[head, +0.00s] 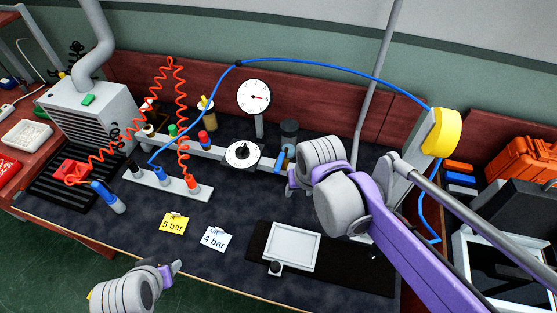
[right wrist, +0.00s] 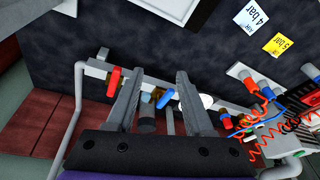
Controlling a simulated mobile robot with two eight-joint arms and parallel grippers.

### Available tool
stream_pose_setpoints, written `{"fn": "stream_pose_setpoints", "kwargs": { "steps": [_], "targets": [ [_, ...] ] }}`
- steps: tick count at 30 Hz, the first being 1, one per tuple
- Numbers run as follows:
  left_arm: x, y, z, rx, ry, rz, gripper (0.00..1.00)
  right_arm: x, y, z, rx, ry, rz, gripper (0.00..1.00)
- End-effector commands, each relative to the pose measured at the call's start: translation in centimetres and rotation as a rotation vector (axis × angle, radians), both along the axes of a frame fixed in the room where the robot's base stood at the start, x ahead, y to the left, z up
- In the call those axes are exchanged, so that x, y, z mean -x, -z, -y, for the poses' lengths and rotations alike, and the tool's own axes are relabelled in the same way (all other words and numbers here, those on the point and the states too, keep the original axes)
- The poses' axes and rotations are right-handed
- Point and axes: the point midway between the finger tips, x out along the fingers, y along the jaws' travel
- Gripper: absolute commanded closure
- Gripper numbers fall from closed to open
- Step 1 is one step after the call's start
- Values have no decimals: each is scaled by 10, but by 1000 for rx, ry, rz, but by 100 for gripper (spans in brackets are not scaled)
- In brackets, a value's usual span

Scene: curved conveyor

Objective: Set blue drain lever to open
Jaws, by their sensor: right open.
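The blue drain lever (head: 281,160) sits on the grey pipe rail at the back of the bench, beside a dark cylinder. In the right wrist view the blue lever (right wrist: 165,98) shows between the two fingers, tilted on its brass valve; I cannot tell whether a finger touches it. My right gripper (head: 292,180) is just right of the lever in the head view. In the wrist view the right gripper (right wrist: 158,75) is open and empty. My left gripper (head: 174,268) is low at the front left, away from the lever; its jaw gap is unclear.
A red lever (right wrist: 113,82) stands close beside one finger. A round gauge (head: 253,97) and a black knob dial (head: 242,154) are left of the blue lever. A white tray (head: 291,245) lies in front. Bare bench surrounds the 5 bar card (head: 174,224) and 4 bar card (head: 214,239).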

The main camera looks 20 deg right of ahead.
Motion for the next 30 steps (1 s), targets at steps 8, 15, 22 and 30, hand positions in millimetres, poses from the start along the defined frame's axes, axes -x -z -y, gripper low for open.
{"fn": "stream_pose_setpoints", "kwargs": {
  "steps": [8,15,22,30],
  "targets": [
    [-9,-22,0,0,0,18,48,-81,-24,-2,-37,165,-136,48],
    [-16,-36,0,0,0,31,48,-135,-25,-4,-48,290,-233,48],
    [-19,-42,0,0,0,36,48,-158,-20,-5,-49,352,-280,48],
    [-17,-39,0,0,0,34,48,-158,15,-5,-49,356,-284,48]
  ]
}}
